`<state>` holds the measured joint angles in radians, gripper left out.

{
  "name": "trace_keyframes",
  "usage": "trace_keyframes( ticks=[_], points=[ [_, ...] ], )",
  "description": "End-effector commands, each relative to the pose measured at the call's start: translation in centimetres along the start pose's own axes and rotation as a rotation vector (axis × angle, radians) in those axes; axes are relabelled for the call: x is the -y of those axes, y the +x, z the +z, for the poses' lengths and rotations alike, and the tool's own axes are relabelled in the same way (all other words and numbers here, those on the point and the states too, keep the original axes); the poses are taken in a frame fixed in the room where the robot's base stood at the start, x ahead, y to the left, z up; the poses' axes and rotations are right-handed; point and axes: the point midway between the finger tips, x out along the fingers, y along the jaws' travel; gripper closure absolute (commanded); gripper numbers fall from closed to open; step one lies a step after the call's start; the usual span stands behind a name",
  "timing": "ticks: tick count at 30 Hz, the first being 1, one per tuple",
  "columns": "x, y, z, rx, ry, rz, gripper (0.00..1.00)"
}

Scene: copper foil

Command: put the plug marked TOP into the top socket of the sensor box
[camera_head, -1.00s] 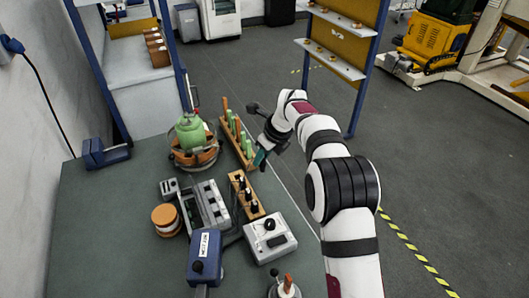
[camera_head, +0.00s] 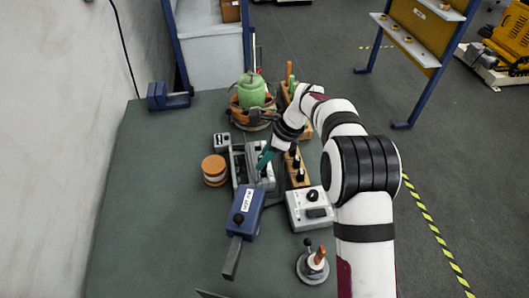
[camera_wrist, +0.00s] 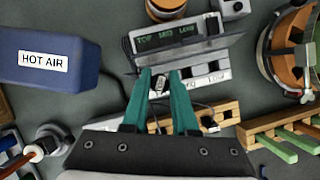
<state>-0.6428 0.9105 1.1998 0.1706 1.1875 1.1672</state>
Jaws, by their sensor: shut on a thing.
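The sensor box (camera_wrist: 216,48) is a pale grey unit with a dark display reading TOP, MID and LOW; in the head view it (camera_head: 239,176) stands mid-bench. A lower panel carries labels, LOW readable at right. My gripper (camera_wrist: 160,76) has two teal fingers, shut on a small dark plug with a pale tag (camera_wrist: 158,84) whose marking I cannot read. The fingertips are over the lower panel, partly hiding it; in the head view my gripper (camera_head: 264,160) is at the box's right side. I cannot tell whether the plug touches a socket.
A wooden rack (camera_wrist: 226,112) with black plugs lies right of the box. A blue HOT AIR tool (camera_wrist: 45,60) stands at left. A grey box with a black knob (camera_head: 310,208) is at front right. A copper-coloured spool (camera_head: 214,170) sits left.

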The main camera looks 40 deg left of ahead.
Motion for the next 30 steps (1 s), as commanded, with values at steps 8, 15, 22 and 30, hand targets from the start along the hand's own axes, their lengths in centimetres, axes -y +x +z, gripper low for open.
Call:
trace_keyframes(
  ticks=[8, 15, 22, 30],
  points=[
    [0.00, 0.22, -0.13, 0.000, 0.001, 0.001, 1.00],
    [0.02, 0.78, -0.42, -0.001, 0.001, 0.000, 1.00],
    [0.03, 0.82, -0.44, -0.001, 0.001, 0.000, 1.00],
    [0.03, 0.97, -0.50, -0.001, 0.001, 0.000, 1.00]
  ],
)
